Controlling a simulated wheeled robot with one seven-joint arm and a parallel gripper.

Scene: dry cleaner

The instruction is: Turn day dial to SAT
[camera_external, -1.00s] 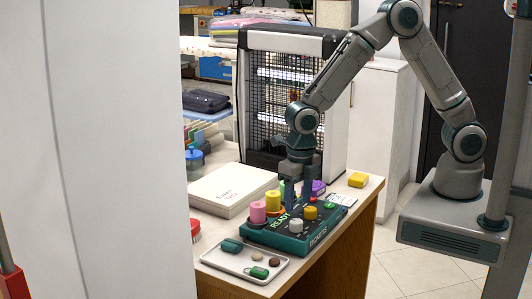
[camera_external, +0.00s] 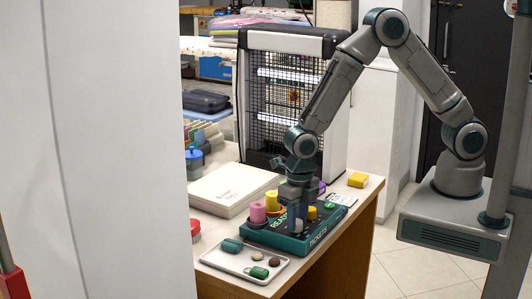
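A teal box (camera_external: 262,235) lettered READY and TICKETS lies near the front edge of the counter. No day dial lettering such as SAT is readable at this size.
A light tray (camera_external: 236,264) with several small items sits in front of the teal box. A white box (camera_external: 228,190) lies behind it, left. A black-framed cage-fronted unit (camera_external: 268,100) stands behind.

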